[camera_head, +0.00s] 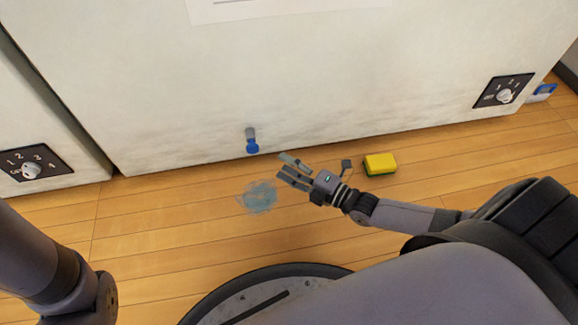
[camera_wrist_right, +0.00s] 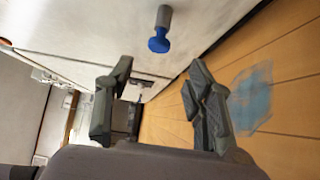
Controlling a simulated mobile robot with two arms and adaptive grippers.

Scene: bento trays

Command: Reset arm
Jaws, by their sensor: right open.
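My right gripper (camera_head: 287,171) is open and empty. In the head view it hangs over the wooden floor, in front of the white cabinet, with its fingers pointing left. The right wrist view shows its two dark fingers (camera_wrist_right: 160,100) spread apart with nothing between them. My left arm comes in at the lower left of the head view, but its gripper is out of the picture.
A blue-tipped peg (camera_head: 252,143) sticks out of the white cabinet (camera_head: 330,80) near the right gripper. A bluish stain (camera_head: 258,197) marks the floor. A yellow and green sponge (camera_head: 380,164) lies right of the gripper. Dial panels (camera_head: 503,91) sit on the cabinets.

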